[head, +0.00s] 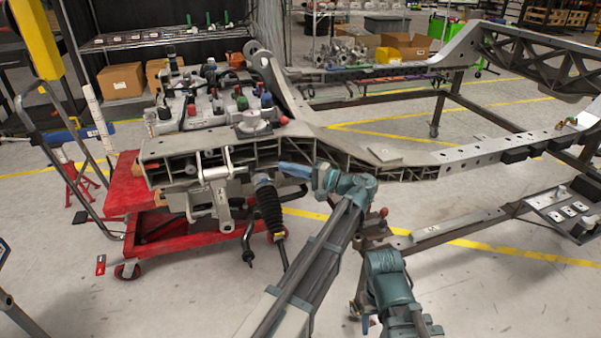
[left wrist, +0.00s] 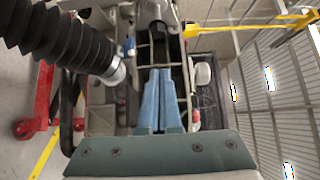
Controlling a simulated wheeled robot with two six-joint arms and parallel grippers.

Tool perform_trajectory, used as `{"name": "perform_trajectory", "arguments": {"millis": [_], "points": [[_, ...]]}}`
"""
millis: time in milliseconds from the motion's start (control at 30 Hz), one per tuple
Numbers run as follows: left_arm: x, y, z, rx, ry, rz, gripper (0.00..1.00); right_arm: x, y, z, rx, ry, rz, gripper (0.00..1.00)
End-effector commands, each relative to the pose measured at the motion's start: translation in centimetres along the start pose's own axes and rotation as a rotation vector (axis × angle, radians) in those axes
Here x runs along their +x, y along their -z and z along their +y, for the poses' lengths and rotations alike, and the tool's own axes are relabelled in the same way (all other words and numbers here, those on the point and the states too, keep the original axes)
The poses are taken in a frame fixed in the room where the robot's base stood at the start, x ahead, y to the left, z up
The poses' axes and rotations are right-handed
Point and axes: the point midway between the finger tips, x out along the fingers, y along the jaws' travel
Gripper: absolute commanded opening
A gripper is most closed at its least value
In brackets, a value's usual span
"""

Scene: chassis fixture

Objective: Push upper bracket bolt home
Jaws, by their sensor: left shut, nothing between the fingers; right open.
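My left gripper (head: 285,168) is at the chassis frame (head: 400,172), its blue fingers pointing left into the ribbed side beside the bracket. In the left wrist view its fingers (left wrist: 160,85) are closed together and hold nothing; their tips point at a dark slot in the ribbed metal. A silver bracket (head: 218,172) with upper and lower arms is mounted on the frame's left end, left of the fingertips. I cannot single out the upper bracket bolt; it is too small or hidden. My right gripper (head: 369,322) is low at the bottom of the head view, open and away from the frame.
A black ribbed boot (head: 268,205) hangs beside the bracket, close to my left gripper; it also shows in the left wrist view (left wrist: 60,40). A red lift cart (head: 160,225) stands under the frame's left end. Floor in front is mostly clear.

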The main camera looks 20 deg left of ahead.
Motion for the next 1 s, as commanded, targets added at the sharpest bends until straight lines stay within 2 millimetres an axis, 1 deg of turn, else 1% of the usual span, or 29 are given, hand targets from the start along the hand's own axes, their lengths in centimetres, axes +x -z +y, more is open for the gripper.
{"name": "perform_trajectory", "arguments": {"millis": [33,133,167,200,333,500,900,1000], "points": [[1.2,-0.1,0.0,0.0,0.0,-0.004,0.0,0.0,0.0,0.0,0.0,0.0,0.0,0.58],[3.0,-0.1,0.0,0.0,0.0,-0.003,0.0,0.0,0.0,0.0,0.0,0.0,0.0,0.58],[3.5,-0.2,0.0,0.0,0.0,-0.003,0.0,0.0,0.0,0.0,0.0,0.0,0.0,0.58],[3.8,-1.0,0.0,0.0,0.0,-0.001,0.0,0.0,0.0,0.0,0.0,0.0,0.0,0.58],[4.9,-2.1,0.0,0.0,0.0,-0.002,0.0,0.0,0.0,0.0,0.0,0.0,0.0,0.58],[5.6,-2.7,0.0,0.0,0.0,0.001,0.0,0.0,0.0,0.0,0.0,0.0,0.0,0.58],[5.8,-2.8,0.0,0.0,0.0,0.001,0.0,0.0,0.0,0.0,0.0,0.0,0.0,0.58],[6.2,-3.3,0.0,0.0,0.0,-0.001,0.0,0.0,0.0,0.0,0.0,0.0,0.0,0.58]]}}
